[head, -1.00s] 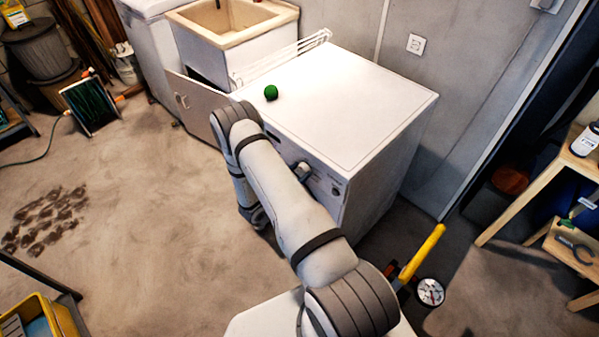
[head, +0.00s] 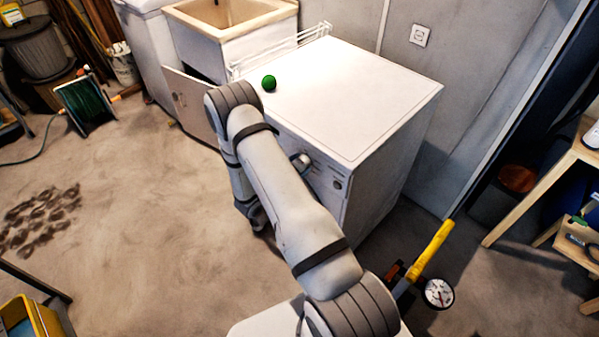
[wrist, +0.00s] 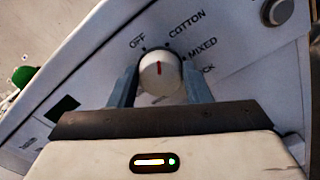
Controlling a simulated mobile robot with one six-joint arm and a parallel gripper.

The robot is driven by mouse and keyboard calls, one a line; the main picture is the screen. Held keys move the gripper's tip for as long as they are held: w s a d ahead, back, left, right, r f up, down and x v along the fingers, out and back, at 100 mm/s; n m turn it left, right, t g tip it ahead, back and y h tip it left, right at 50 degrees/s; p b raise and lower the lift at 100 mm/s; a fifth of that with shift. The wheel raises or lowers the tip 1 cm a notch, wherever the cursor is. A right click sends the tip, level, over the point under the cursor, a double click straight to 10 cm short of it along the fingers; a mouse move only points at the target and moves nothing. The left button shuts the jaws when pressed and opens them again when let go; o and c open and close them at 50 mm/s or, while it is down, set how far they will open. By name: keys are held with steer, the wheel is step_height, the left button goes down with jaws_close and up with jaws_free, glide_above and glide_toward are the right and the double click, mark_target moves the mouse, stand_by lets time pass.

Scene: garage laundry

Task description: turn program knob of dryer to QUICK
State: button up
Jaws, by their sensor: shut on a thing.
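The white dryer (head: 350,85) stands in front of my arm, its control panel facing me. In the wrist view its round program knob (wrist: 160,74) sits between the two fingers of my gripper (wrist: 160,86), which is shut on it. The knob's red mark points up in the picture, between the OFF (wrist: 137,41) and COTTON (wrist: 187,25) labels. MIXED (wrist: 203,48) is to the right. Below it only the end of the QUICK label (wrist: 207,69) shows; a finger hides the rest. In the head view my arm hides much of the dryer front.
A green ball (head: 269,83) lies on the dryer top, near a white wire rack (head: 290,50). A sink (head: 228,15) stands behind left. A yellow-handled tool (head: 432,248) and a round gauge (head: 438,293) are at the right of my arm.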

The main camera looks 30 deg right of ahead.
steer(key=m+b, duration=0.3)
steer(key=b, duration=0.1)
steer(key=f+m+b, duration=0.1)
steer(key=m+b, duration=0.2)
steer(key=b, duration=0.2)
steer(key=shift+m+b, duration=0.3)
steer(key=m+b, duration=0.5)
steer(key=b, duration=0.5)
steer(key=shift+f, duration=0.1)
steer(key=m+b, duration=0.3)
steer(key=b, duration=0.4)
steer(key=shift+f+m, duration=0.1)
steer(key=shift+m, duration=0.2)
steer(key=m+b, duration=0.3)
steer(key=b, duration=0.7)
steer(key=shift+a+f+m, duration=0.1)
steer(key=shift+m, duration=0.3)
steer(key=m+b, duration=0.1)
steer(key=b, duration=0.1)
steer(key=m+b, duration=0.1)
steer(key=b, duration=0.1)
steer(key=shift+r+m+b, duration=0.2)
steer(key=shift+m+b, duration=0.1)
steer(key=shift+b, duration=0.05)
steer(key=shift+w+r+m+b, duration=0.1)
steer(key=shift+r+m+b, duration=0.1)
steer(key=shift+m+b, duration=0.7)
steer(key=o, duration=0.9)
